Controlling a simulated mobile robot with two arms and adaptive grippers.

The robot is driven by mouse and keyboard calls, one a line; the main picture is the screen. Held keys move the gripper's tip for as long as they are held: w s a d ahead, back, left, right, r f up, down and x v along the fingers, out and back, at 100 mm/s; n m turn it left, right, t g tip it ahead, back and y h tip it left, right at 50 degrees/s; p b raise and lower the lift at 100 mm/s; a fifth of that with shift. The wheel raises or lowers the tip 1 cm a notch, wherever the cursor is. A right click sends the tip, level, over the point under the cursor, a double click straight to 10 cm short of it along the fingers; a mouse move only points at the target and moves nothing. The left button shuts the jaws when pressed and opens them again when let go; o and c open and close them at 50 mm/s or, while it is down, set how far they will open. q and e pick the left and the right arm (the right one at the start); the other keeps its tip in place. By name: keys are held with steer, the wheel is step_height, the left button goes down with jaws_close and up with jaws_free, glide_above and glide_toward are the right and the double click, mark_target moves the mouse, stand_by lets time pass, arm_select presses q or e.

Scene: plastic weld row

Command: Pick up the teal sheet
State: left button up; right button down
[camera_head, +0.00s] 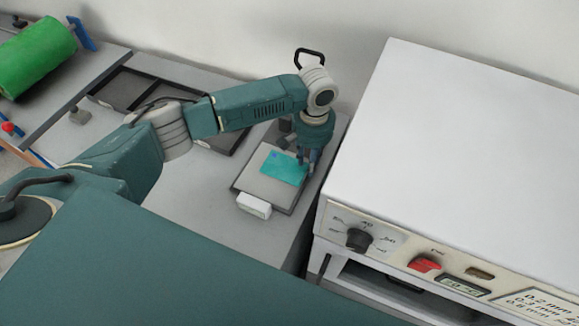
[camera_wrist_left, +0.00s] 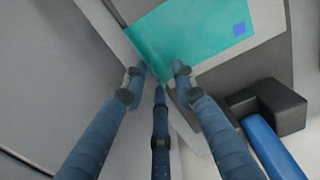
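The teal sheet (camera_head: 283,168) is thin and flat, with a small blue square at one corner. It lies on a grey plate (camera_head: 258,186) of a small bench device. In the left wrist view the sheet (camera_wrist_left: 185,35) fills the top middle, with its near corner reaching in among my fingertips. My left gripper (camera_head: 308,158) points down at the sheet's right edge. Its three fingers (camera_wrist_left: 162,76) stand apart in the left wrist view. I see no clear grip on the sheet, and exact contact is hard to tell. My right gripper is not in view.
A large white machine (camera_head: 470,150) with knobs stands close to the right of the device. A dark tray (camera_head: 125,88) lies at the back left, partly behind my left arm. A wall is behind the bench.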

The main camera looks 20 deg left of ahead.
arm_select(q)
jaws_close()
steer(key=shift+r, duration=0.1)
